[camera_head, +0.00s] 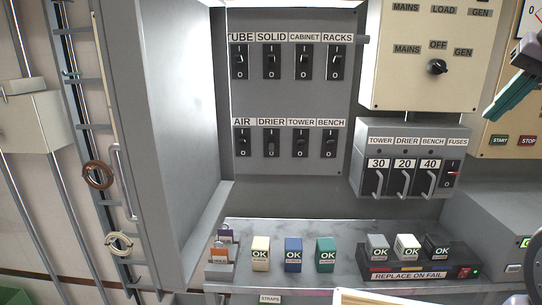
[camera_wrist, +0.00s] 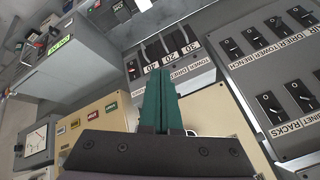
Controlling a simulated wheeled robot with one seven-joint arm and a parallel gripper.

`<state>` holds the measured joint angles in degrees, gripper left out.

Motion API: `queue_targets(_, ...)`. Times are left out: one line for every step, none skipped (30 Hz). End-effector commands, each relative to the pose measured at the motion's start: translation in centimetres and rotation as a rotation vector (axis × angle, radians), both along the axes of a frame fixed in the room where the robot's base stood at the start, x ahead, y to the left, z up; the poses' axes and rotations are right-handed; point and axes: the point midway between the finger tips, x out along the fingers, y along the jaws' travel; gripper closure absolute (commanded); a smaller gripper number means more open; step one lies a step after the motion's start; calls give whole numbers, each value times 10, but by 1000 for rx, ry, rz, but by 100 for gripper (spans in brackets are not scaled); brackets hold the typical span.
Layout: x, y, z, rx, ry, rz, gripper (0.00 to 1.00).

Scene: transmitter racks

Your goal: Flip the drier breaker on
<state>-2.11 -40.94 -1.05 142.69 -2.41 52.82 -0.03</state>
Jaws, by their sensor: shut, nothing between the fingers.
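The drier breaker (camera_head: 271,143) is a black switch under the DRIER label, second from the left in the lower row of the grey breaker panel (camera_head: 290,90). My gripper (camera_head: 488,114), with teal fingers, is at the far right of the head view, well away from the breaker. Its fingers are together and empty in the wrist view (camera_wrist: 160,72).
The open grey cabinet door (camera_head: 180,120) stands left of the panel. A fuse box (camera_head: 400,135) with handles, one also labelled DRIER, is right of it. A cream selector panel (camera_head: 405,75) is above that. A shelf (camera_head: 340,232) below carries several small OK-marked blocks.

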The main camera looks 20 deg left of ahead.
Motion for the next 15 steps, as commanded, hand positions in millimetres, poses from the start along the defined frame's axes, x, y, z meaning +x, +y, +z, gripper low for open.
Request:
queue_targets(4,1,-6,-17,28,27,100)
queue_targets(7,1,-11,-31,45,47,100)
queue_targets(11,1,-18,-56,71,76,100)
queue_targets(15,1,-24,-77,94,100,100)
queue_targets(19,2,-30,-101,116,127,100)
queue_targets(24,2,-38,-136,146,163,100)
queue_targets(29,3,-45,-164,168,193,100)
queue_targets(33,3,-52,-192,190,221,100)
queue_targets(38,5,-61,-231,218,260,100)
queue_targets(42,6,-68,-261,238,291,100)
queue_targets(45,7,-75,-293,258,321,100)
queue_targets(51,8,-83,-336,283,359,100)
queue_targets(55,10,-90,-370,300,390,100)
queue_targets(58,11,-97,-405,319,421,100)
queue_targets(63,13,-106,-452,340,462,100)
